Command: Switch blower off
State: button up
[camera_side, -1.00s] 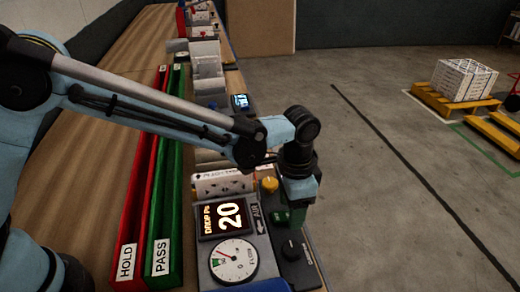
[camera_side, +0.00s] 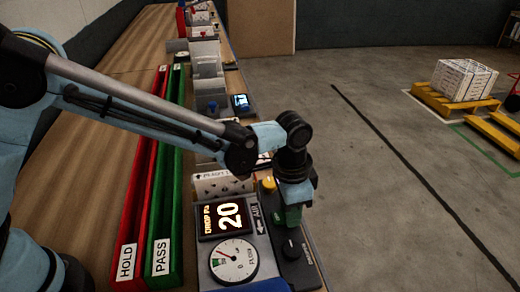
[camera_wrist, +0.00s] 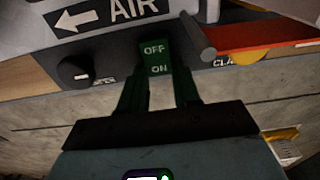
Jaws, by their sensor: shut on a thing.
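The blower control is on the dark panel at the bench's right edge. A green switch (camera_wrist: 154,55) marked OFF and ON shows between my fingertips in the wrist view. My gripper (camera_side: 292,216) is shut on the switch, with a green finger at each side of it. In the side view my gripper hides the switch. The AIR arrow label (camera_side: 258,217) lies just left of my gripper, and shows upper left in the wrist view. A display (camera_side: 224,217) reads 20 under drop Pa. The round flow gauge (camera_side: 233,260) below it has its needle toward the left.
A black knob (camera_side: 291,249) is just in front of my gripper, and a yellow knob (camera_side: 268,184) is just behind. A white pleated filter (camera_side: 222,184) sits behind the display. Green PASS (camera_side: 161,235) and red HOLD (camera_side: 127,240) channels run along the left.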

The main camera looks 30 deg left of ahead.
aim_at(274, 217)
jog(key=shift+s+a+r+t+h, duration=0.1)
jog(key=shift+s+a+t+h, duration=0.1)
jog(key=shift+t+h, duration=0.6)
jog(key=o, duration=1.1)
jog(key=shift+c, duration=0.2)
jog(key=v, duration=1.2)
jog(key=shift+r, duration=0.1)
jog(key=s+a+n+t+y, duration=0.1)
jog(key=s+a+n, duration=0.3)
jog(key=a, duration=0.7)
jog(key=s+a+n+t+y, duration=0.1)
jog(key=s+a+n+t, duration=0.3)
jog(key=a, duration=0.8)
jog(key=shift+a+n, duration=0.2)
jog(key=shift+n, duration=0.3)
